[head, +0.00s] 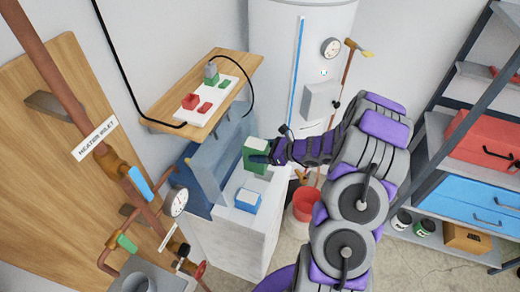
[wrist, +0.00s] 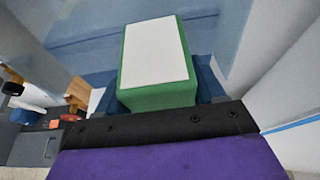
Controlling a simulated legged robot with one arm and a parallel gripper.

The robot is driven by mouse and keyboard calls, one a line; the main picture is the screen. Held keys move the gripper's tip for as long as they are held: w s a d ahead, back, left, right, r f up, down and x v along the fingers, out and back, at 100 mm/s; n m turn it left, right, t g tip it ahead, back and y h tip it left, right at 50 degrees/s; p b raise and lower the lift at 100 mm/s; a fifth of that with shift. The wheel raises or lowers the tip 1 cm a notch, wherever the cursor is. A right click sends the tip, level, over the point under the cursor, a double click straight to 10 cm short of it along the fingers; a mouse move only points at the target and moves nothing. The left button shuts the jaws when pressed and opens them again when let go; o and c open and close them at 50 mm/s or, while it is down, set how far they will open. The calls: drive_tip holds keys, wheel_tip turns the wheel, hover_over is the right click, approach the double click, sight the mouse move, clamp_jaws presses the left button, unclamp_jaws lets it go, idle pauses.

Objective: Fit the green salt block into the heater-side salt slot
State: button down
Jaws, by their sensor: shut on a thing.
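The green salt block (head: 256,157) has a white top and is at the back of the white cabinet's top, close to the open blue see-through lid. My gripper (head: 262,159) reaches it from the right and is shut on it. In the wrist view the green block (wrist: 158,98) stands beyond the black jaw edge (wrist: 165,124), with blue surfaces around its far end. Its underside is hidden, so I cannot tell whether it is inside a slot. The heater-side salt slot is not clearly visible. A blue block (head: 247,201) with a white top sits nearer the front.
The white cabinet (head: 228,242) stands below a wooden shelf (head: 160,108) holding a white board (head: 207,102) with red and green pieces. A white tank (head: 285,50) is behind, a red bucket (head: 306,204) to the right. Pipes with a gauge (head: 176,201) stand at left.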

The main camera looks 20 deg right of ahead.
drive_tip(key=d+f, duration=0.1)
drive_tip(key=d, duration=0.1)
drive_tip(key=d+f+b, duration=0.1)
drive_tip(key=d+f, duration=0.1)
drive_tip(key=shift+w, duration=0.1)
drive_tip(key=shift+f, duration=0.3)
drive_tip(key=shift+a+f+b, duration=0.2)
drive_tip(key=shift+a+f, duration=0.1)
drive_tip(key=shift+a, duration=0.55)
drive_tip(key=shift+a+f+b, duration=0.2)
drive_tip(key=shift+a+f, duration=0.1)
drive_tip(key=shift+a, duration=0.5)
drive_tip(key=shift+d+f, duration=0.15)
drive_tip(key=shift+d, duration=1.4)
drive_tip(key=shift+a, duration=1.65)
drive_tip(key=shift+d+p, duration=0.55)
drive_tip(key=shift+d, duration=1.15)
drive_tip(key=shift+a, duration=0.6)
drive_tip(key=shift+a, duration=0.1)
drive_tip(key=shift+a, duration=0.3)
